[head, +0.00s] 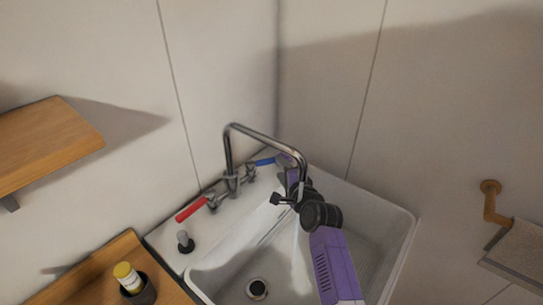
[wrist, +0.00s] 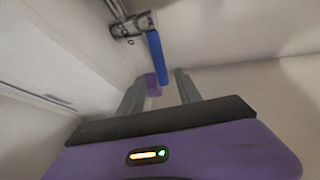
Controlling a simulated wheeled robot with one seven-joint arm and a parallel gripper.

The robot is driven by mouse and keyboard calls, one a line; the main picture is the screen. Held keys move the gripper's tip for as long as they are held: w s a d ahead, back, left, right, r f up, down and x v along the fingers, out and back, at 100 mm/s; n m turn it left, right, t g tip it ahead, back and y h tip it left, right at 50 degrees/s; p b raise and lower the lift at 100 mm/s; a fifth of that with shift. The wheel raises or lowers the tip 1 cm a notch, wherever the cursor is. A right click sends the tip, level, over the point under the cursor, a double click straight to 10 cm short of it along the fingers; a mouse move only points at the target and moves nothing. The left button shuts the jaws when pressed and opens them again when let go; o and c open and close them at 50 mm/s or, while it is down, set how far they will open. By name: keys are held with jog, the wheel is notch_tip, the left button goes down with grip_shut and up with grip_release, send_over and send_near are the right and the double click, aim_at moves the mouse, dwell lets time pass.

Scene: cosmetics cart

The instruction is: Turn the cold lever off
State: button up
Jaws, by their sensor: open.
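The cold lever, with a blue handle (head: 265,162), is on the right side of the metal faucet (head: 232,180) at the back of the sink. In the wrist view the blue handle (wrist: 155,57) hangs from a metal valve, just beyond my fingertips and roughly in line with the gap between them. My gripper (wrist: 159,77) is open, with its two grey fingers apart and no object gripped. In the head view my arm largely hides the gripper, close to the blue lever's right end. I cannot tell whether a finger touches the lever.
A red lever (head: 191,209) is on the faucet's left. The spout arches close over my wrist. A pale streak like running water (head: 298,250) drops into the white sink (head: 405,235). Walls are close behind.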

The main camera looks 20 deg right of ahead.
aim_at(265, 162)
jog(key=shift+b+x, duration=0.7)
jog(key=shift+x, duration=2.95)
grip_shut()
